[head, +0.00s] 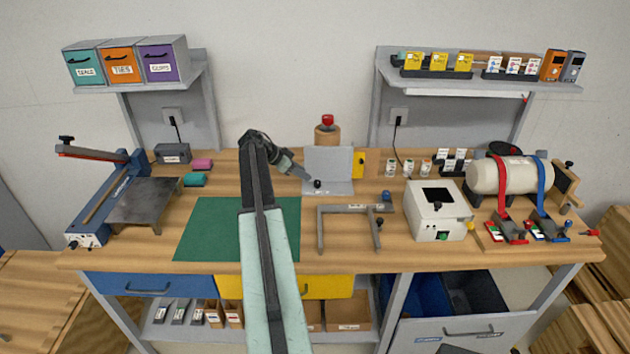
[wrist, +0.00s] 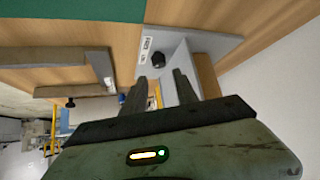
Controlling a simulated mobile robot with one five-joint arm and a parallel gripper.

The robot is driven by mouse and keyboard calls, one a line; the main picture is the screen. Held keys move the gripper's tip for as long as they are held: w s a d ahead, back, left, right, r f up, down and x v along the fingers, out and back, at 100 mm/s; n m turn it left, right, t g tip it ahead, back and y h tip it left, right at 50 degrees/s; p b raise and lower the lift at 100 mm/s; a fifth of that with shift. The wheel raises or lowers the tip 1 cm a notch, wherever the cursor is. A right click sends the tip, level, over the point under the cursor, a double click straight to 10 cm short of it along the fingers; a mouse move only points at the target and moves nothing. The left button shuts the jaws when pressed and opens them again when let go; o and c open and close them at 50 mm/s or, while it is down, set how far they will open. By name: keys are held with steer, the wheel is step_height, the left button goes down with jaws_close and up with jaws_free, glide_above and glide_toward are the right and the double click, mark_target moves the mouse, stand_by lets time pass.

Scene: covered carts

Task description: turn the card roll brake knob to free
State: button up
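A grey angled stand (head: 328,158) stands at the back middle of the bench, with a small black knob (head: 317,184) low on its front. In the wrist view the stand (wrist: 208,43) carries a white label, too small to read, beside the black knob (wrist: 158,59). My gripper (head: 303,174) is just left of the black knob. In the wrist view its fingers (wrist: 158,88) are apart and empty, pointing toward the stand.
A grey frame (head: 347,209) with a black knob stands in front of the stand. A white box (head: 438,211) and a clamped tank (head: 500,175) are to the right. A green mat (head: 205,228) lies left. A yellow block (head: 359,163) adjoins the stand.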

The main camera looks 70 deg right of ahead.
mark_target(317, 181)
steer(key=b+x, duration=0.5)
steer(key=x, duration=0.2)
steer(key=shift+d+f, duration=0.15)
steer(key=shift+f, duration=0.2)
steer(key=shift+s+r, duration=0.1)
jaws_close()
steer(key=shift+d+r, duration=0.1)
steer(key=shift+d, duration=0.05)
